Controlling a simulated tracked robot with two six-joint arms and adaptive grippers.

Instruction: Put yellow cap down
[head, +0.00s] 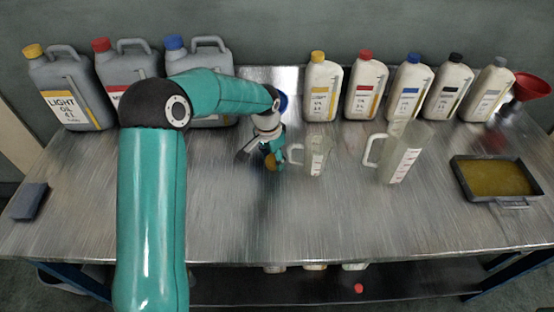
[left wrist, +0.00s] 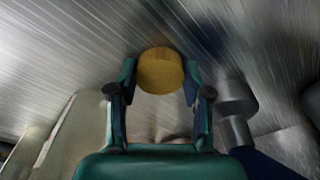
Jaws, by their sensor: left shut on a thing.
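The yellow cap (left wrist: 161,71) is held between the two fingertips of my left gripper (left wrist: 158,82) in the left wrist view. In the head view the cap (head: 270,163) shows small at the tip of my left gripper (head: 271,158), low over the middle of the metal table (head: 240,215). I cannot tell whether the cap touches the table. My left gripper is shut on the cap. Yellow caps also sit on a large grey canister (head: 33,51) at the left and a white bottle (head: 317,57) at the back. My right gripper is not in view.
A small measuring jug (head: 316,155) stands just right of my left gripper, with a larger jug (head: 402,158) beyond. Several bottles and canisters line the back. A tray of yellowish liquid (head: 497,178) and a red funnel (head: 530,86) are at the right. The table front is clear.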

